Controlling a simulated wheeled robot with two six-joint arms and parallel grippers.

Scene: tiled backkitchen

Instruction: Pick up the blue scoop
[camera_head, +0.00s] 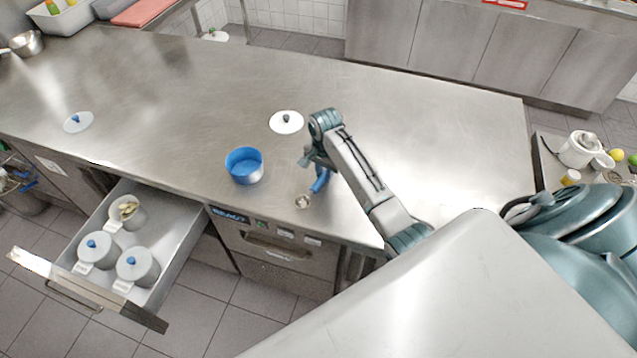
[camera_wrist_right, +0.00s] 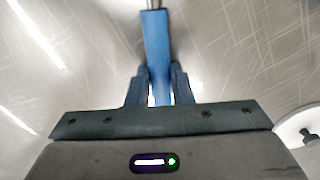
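The blue scoop has a blue handle (camera_head: 321,180) and a small metal end (camera_head: 303,201), seen near the front edge of the steel counter. My right gripper (camera_head: 317,163) is at the handle's upper end, partly hidden by its own wrist. In the right wrist view the blue handle (camera_wrist_right: 157,45) runs between the two fingers (camera_wrist_right: 159,75), which appear to press on it from both sides. The metal end is mostly cut off at the top there. I cannot tell whether the scoop touches the counter. My left gripper is not in view.
A blue and metal bowl (camera_head: 245,166) stands left of the scoop. A white lid (camera_head: 286,122) lies behind it, another lid (camera_head: 78,122) at far left. An open drawer (camera_head: 185,225) with lidded containers juts out below the counter. The counter's middle is clear.

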